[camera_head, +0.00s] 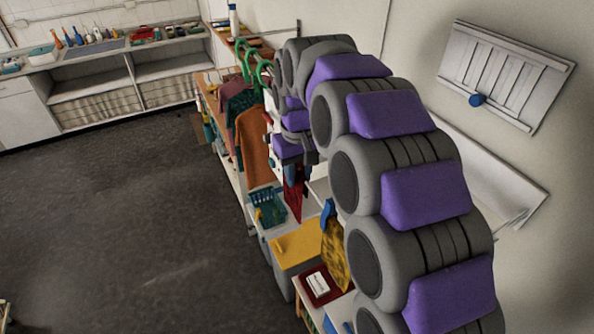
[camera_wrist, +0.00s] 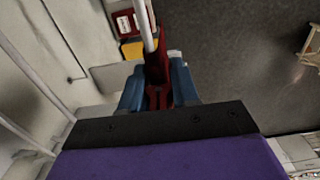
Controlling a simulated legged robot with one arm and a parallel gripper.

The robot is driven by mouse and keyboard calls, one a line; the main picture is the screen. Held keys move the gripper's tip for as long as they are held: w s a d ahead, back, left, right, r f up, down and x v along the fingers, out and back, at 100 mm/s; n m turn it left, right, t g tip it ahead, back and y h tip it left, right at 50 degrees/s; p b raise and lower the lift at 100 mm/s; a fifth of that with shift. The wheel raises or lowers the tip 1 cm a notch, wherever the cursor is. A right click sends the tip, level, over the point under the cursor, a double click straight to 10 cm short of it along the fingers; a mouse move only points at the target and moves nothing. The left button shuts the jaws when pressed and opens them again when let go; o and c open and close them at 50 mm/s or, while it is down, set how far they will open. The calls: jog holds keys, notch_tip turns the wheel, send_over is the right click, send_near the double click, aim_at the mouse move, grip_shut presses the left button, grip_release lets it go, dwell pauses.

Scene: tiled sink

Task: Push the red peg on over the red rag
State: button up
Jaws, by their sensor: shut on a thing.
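In the wrist view my gripper (camera_wrist: 157,88) has its two blue fingers on either side of a dark red peg (camera_wrist: 157,97) and is shut on it. Dark red cloth, the red rag (camera_wrist: 155,68), shows just beyond the peg, below the end of a pale rod (camera_wrist: 147,25). Peg and rag are close in colour, so I cannot tell whether they touch. In the head view the red rag (camera_head: 294,203) hangs below my gripper (camera_head: 291,172). The peg is not clear there, and my arm covers much of the right side.
A patterned yellow cloth (camera_head: 335,255) hangs nearer, with a blue peg (camera_head: 327,213) at its top. An orange cloth (camera_head: 253,145) and green hangers (camera_head: 263,70) are farther back. A teal basket (camera_head: 268,208) stands left of the rag. The dark floor (camera_head: 120,220) is open at left.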

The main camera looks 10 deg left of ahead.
jog(key=o, duration=1.1)
jog(key=shift+r, duration=0.1)
jog(key=shift+r+p, duration=1.5)
jog(key=shift+r, duration=1.9)
